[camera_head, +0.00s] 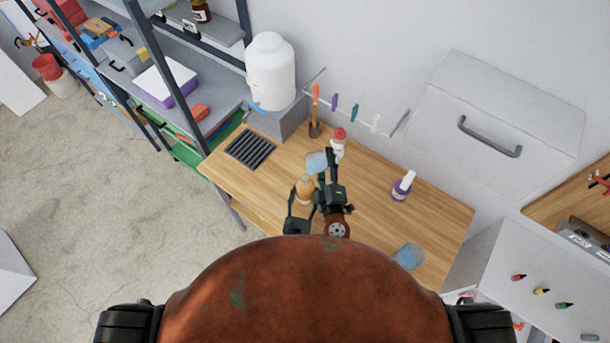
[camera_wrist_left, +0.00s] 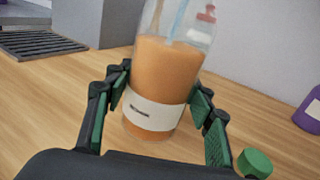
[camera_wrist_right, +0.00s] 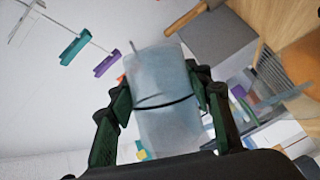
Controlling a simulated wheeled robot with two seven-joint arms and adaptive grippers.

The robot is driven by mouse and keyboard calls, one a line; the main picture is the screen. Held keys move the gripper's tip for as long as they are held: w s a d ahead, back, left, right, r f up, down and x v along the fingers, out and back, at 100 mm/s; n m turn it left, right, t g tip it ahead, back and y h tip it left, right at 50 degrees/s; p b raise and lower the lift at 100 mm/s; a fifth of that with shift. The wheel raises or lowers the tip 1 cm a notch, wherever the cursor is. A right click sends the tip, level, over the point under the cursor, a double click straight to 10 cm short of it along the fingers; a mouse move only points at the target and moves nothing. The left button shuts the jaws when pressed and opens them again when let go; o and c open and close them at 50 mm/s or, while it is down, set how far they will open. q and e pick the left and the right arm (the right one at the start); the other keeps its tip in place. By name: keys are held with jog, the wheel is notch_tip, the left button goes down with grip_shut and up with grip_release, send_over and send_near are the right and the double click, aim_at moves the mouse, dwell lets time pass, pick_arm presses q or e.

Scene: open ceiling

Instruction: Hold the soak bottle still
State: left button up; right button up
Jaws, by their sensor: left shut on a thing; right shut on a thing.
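The soak bottle, clear with orange liquid and a white label, stands upright on the wooden bench in the left wrist view (camera_wrist_left: 165,75). It also shows in the head view (camera_head: 304,187). My left gripper (camera_wrist_left: 158,100) is shut around its lower body. A light blue strip shows in its upper part; I cannot tell whether it is liquid or a solid. My right gripper (camera_wrist_right: 165,90) is shut on a translucent bluish cup with a black band (camera_wrist_right: 165,115). The cup (camera_head: 316,161) is above and just behind the bottle in the head view, and looks tilted.
A red-capped bottle (camera_head: 338,138) stands behind the cup. A purple bottle (camera_head: 402,188) and a blue container (camera_head: 409,256) are to the right on the bench. A drain grate (camera_head: 250,149) and white tank (camera_head: 270,72) are at left. A green cap (camera_wrist_left: 255,163) is near my left gripper.

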aim_at(325, 166)
jog(key=shift+s+a+r+n+t+y, duration=0.15)
jog(key=shift+a+r+n+t, duration=0.35)
jog(key=shift+n, duration=0.55)
jog(key=shift+s+a+r+n+t+y, duration=0.1)
jog(key=shift+s+r+n+t+y, duration=0.1)
jog(key=shift+r+n, duration=0.7)
dwell(1.5)
jog(key=m, duration=0.1)
jog(key=f+m, duration=0.1)
jog(key=d+f+m+g, duration=0.1)
jog(key=shift+w+d+f, duration=0.1)
jog(key=shift+w+f, duration=0.05)
jog(key=shift+w, duration=0.15)
notch_tip(325, 166, down, 3)
jog(key=m+g, duration=0.2)
jog(key=m, duration=0.2)
jog(key=shift+f+m, duration=0.1)
jog(key=shift+m, duration=0.25)
jog(key=shift+d+f+m+g, duration=0.15)
jog(key=shift+f+m+g, duration=0.25)
jog(key=shift+m, duration=0.3)
jog(key=shift+w+d+f+m+g+y, duration=0.35)
jog(key=shift+d+f+m, duration=0.25)
jog(key=shift+m, duration=0.25)
jog(key=shift+w+d+f+m+g+y, duration=0.35)
jog(key=shift+d+f+m, duration=0.2)
jog(key=shift+m, duration=0.35)
jog(key=shift+w+d+f+m+g+y, duration=0.3)
jog(key=shift+d+f+m+y, duration=0.25)
jog(key=shift+m, duration=0.3)
